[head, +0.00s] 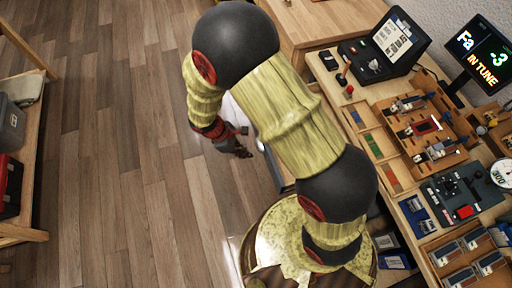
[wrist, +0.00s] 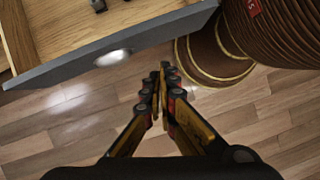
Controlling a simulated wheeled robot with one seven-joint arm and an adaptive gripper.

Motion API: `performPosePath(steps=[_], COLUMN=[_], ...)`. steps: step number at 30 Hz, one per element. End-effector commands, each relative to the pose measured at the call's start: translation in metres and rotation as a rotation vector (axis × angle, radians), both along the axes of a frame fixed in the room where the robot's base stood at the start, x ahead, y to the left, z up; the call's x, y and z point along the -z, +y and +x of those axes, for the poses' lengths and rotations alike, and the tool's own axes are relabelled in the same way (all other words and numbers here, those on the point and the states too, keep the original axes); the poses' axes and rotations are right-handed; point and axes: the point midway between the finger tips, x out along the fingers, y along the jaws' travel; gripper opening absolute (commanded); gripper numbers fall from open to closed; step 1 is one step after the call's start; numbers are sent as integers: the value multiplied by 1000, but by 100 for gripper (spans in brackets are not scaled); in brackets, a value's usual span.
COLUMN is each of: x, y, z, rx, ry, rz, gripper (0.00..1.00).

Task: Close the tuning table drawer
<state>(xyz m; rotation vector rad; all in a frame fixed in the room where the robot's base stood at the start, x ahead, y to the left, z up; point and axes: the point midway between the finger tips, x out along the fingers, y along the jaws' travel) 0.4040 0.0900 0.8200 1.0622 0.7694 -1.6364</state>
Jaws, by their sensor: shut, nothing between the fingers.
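A bright, shiny spot or fitting (wrist: 113,57) is on the front panel. In the head view the drawer (head: 272,168) is mostly hidden behind my arm, and only a pale strip and edge show. My gripper (wrist: 164,68) is shut and empty, its fingertips outside the drawer, close to the front panel; I cannot tell whether they touch it. In the head view my gripper (head: 243,152) is low, left of the tuning table (head: 375,185).
The table top holds wooden trays of tools (head: 420,128), an open black case (head: 385,45), a tuner screen (head: 480,52) and a round dial (head: 501,172). A wooden shelf (head: 40,165) with bins stands at the far left. The floor (head: 110,150) between is clear.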

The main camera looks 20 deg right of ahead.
Motion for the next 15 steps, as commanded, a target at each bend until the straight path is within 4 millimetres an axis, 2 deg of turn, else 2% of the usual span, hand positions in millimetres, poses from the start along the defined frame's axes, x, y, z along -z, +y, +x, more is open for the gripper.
performPosePath(steps=[1,3,4,11,15], x=[12,9,8,14,31], y=[2,10,12,11,4], z=[15,40,45,48,47], rx=[-86,-191,-224,-310,-306], ry=[5,-16,-18,4,6], rz=[7,27,32,45,44], gripper=[0,0,0,0,0])
